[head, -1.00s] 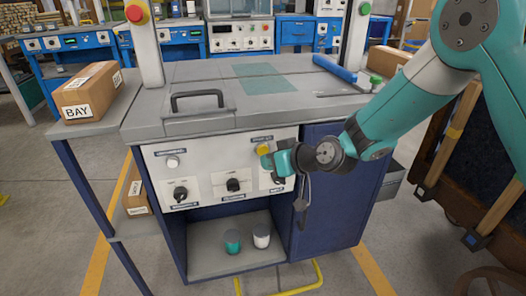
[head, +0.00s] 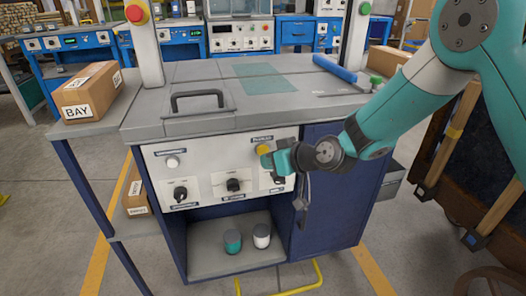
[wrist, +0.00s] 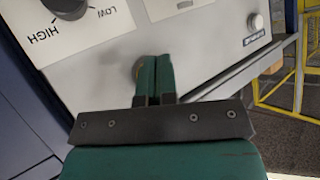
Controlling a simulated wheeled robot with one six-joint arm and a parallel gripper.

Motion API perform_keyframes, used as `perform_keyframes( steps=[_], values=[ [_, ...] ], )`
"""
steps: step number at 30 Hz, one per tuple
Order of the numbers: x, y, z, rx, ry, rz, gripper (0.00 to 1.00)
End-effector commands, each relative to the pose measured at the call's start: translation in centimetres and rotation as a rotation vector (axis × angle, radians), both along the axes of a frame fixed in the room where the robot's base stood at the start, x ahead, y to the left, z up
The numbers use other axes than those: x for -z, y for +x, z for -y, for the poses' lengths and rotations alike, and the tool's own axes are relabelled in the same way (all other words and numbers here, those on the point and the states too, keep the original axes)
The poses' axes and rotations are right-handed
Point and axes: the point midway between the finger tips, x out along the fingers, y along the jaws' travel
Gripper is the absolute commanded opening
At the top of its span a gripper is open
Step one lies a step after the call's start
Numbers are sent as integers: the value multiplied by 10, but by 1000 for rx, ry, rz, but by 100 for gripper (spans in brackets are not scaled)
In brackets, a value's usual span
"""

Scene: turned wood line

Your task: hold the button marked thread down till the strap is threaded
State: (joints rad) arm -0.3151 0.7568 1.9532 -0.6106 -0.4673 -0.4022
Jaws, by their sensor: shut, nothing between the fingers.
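A yellow button (head: 263,149) sits at the upper right of the white control panel (head: 215,158), below a small label too blurred to read. My gripper (head: 272,159) is shut and empty, its fingertips at this button. In the wrist view the shut fingers (wrist: 154,72) point at the panel and hide most of the button. I cannot tell whether it is touched or pressed in. A white button (head: 172,162) is at the panel's upper left. The strap cannot be made out.
Dark knobs (head: 233,185) sit low on the panel; one by my gripper is marked HIGH and LOW (wrist: 66,6). A handled lid (head: 197,102) and a red button (head: 135,13) are above. A box marked BAY (head: 88,92) stands left. Two small pots (head: 232,240) are on the lower shelf.

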Motion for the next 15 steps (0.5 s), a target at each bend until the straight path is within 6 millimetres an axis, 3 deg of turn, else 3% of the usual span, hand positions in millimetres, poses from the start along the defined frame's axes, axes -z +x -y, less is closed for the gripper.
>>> perform_keyframes(
  steps=[15],
  values=[
    [0,6,-2,0,0,0,0]
  ],
)
